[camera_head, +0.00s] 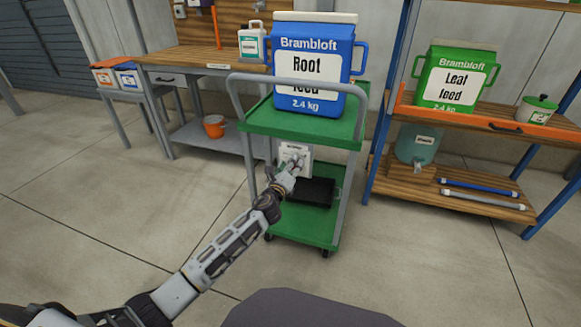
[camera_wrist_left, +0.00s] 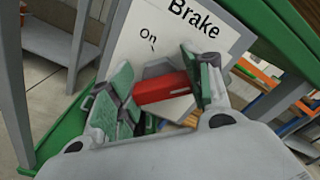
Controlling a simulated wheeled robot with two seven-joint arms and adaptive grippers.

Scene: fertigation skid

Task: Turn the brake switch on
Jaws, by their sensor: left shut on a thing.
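The brake switch panel, a white plate (camera_wrist_left: 153,42) lettered "Brake" and "On", fills the upper middle of the left wrist view. It also shows small on the green cart in the head view (camera_head: 304,152). A red lever (camera_wrist_left: 162,87) stands out from the panel below the "On" mark. My left gripper (camera_wrist_left: 160,88) is shut on the red lever, with a green-padded finger on each side of it. In the head view my left gripper (camera_head: 293,164) reaches the panel and covers part of it. My right gripper is not in view.
The green cart (camera_head: 275,125) carries a blue "Root feed" container (camera_head: 311,92) on top and a black tray (camera_head: 314,192) on its lower shelf. A workbench (camera_head: 185,57) stands behind left and a shelf rack (camera_head: 470,112) at right. Open floor lies in front.

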